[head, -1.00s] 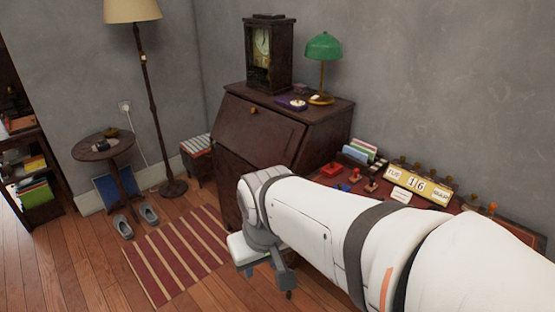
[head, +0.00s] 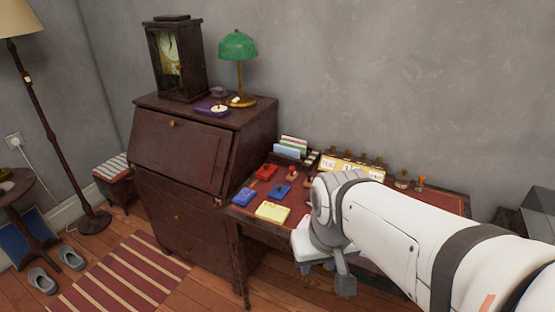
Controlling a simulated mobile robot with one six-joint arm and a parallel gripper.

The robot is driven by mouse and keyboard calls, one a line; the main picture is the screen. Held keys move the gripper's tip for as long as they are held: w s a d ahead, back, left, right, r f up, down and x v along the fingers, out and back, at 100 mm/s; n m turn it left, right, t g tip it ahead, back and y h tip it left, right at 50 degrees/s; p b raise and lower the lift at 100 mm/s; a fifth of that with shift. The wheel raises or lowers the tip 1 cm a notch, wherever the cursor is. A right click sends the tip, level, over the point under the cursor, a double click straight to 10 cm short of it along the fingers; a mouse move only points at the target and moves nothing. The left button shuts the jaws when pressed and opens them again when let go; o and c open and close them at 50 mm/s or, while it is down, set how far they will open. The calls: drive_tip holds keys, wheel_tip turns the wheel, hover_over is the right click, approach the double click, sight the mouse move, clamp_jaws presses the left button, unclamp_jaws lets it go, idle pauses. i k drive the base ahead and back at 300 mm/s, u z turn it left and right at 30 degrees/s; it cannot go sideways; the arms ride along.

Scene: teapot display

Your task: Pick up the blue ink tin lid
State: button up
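Two small blue pieces lie on the red-topped desk (head: 222,208). One is a flat blue piece (head: 244,197) near the desk's left edge. The other is a blue piece (head: 280,190) with a small raised part on top, to its right. I cannot tell which is the blue ink tin lid. My gripper (head: 345,284) is at the end of my white arm, in front of the desk's front edge and right of both blue pieces, apart from them. Its fingers are too small and hidden to read.
A yellow pad (head: 272,212) and red tin pieces (head: 265,172) lie near the blue pieces. Stamps and a calendar block (head: 350,165) stand behind, partly hidden by my arm. A tall dark bureau (head: 195,150) with lamp (head: 238,60) and clock rises left of the desk.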

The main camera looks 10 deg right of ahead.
sight(279, 192)
drive_tip(key=i, duration=1)
drive_tip(key=z, duration=0.05)
